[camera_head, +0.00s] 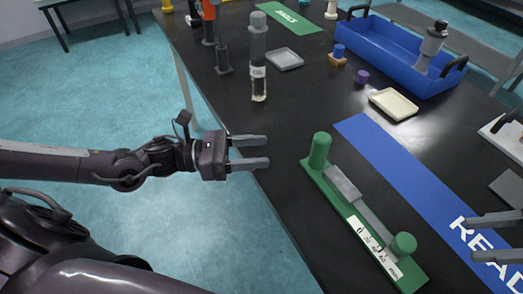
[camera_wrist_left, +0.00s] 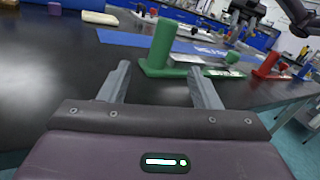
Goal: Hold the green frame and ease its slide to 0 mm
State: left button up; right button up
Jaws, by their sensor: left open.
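The green frame (camera_head: 334,190) lies on the black table, with an upright green post at its far end and a shorter green knob at its near end. Its grey slide (camera_head: 343,183) sits on a rail between them, toward the far post. A white scale label (camera_head: 375,248) is on the near part; its marks are too small to read. My left gripper (camera_head: 268,151) is open and empty, left of the frame and apart from it. In the left wrist view the green frame (camera_wrist_left: 163,48) stands ahead, beyond the fingers. My right gripper (camera_head: 497,238) shows at the right edge, its fingers apart.
A blue mat (camera_head: 385,150) with white lettering lies right of the frame. A blue tray (camera_head: 385,45), a cream dish (camera_head: 394,104) and a grey dish (camera_head: 284,60) stand farther back. A clear tube with a grey top (camera_head: 258,60) stands near the left edge.

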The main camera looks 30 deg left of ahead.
aim_at(320, 152)
pick_arm(q)
jog(key=shift+w+d+f+m+g, duration=0.1)
jog(key=shift+w+d+m+g, duration=0.25)
jog(key=shift+d+m, duration=0.45)
jog(key=shift+w+d+m, duration=0.15)
jog(key=shift+d+m, duration=0.1)
jog(key=shift+m, duration=0.25)
jog(key=x, duration=1.1)
jog(key=shift+d+f, duration=0.1)
jog(key=shift+d, duration=0.05)
